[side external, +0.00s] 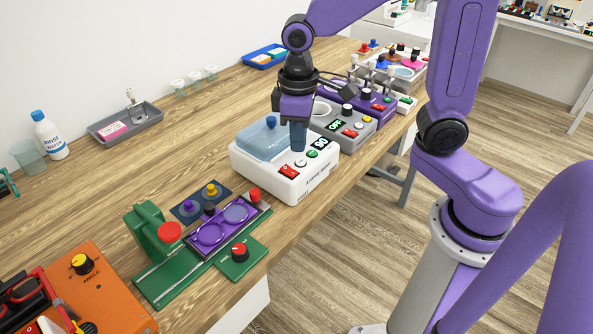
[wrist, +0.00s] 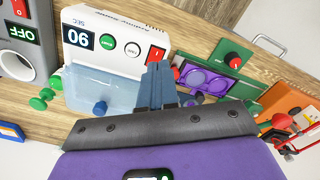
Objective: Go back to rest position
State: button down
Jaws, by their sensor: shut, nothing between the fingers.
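My gripper (side external: 299,147) is shut and empty, its fingers pointing down. In the side external view it overlaps the white device (side external: 318,178), between the translucent blue lid (side external: 262,140) and the lit number display (side external: 320,143). In the wrist view my gripper (wrist: 159,68) has its blue-grey fingers together, in front of the white device (wrist: 118,30) and beside its blue lid (wrist: 100,88). I cannot tell whether the fingertips touch the device.
A grey device (side external: 345,120) with an OFF display stands close behind the white one. A green and purple fixture (side external: 185,275) and an orange box (side external: 105,295) stand nearer. Bare wood lies between.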

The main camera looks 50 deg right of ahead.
jog(key=s+d+n, duration=0.2)
jog(key=s+n, duration=0.1)
jog(key=s, duration=0.6)
jog(key=s+d+n, duration=0.2)
jog(key=s+n, duration=0.1)
jog(key=s, duration=0.6)
jog(key=shift+d, duration=0.3)
